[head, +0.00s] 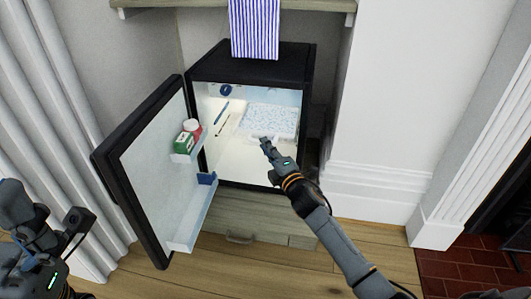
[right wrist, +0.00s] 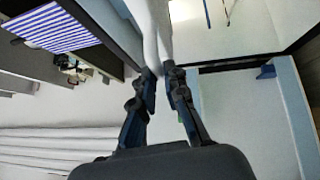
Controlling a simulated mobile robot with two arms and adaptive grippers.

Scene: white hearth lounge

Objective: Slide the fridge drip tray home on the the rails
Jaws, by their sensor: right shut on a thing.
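The small black fridge (head: 250,62) stands open with a lit white interior. The drip tray (head: 268,120), pale with a blue-white speckled surface, is in the fridge's upper right part. My right gripper (head: 266,146) is at the tray's front edge, shut on it. In the right wrist view the fingertips (right wrist: 160,72) close on a narrow pale part of the tray (right wrist: 153,30). I cannot clearly make out the rails or whether the tray sits on them. My left gripper (head: 28,205) is at the lower left, away from the fridge; its jaw opening is unclear.
The fridge door (head: 150,160) is swung open to the left, with a green box (head: 184,143) on its upper shelf. A blue stick (head: 221,112) and a dark thin one (head: 222,126) are inside the fridge. A striped towel (head: 254,28) hangs above.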

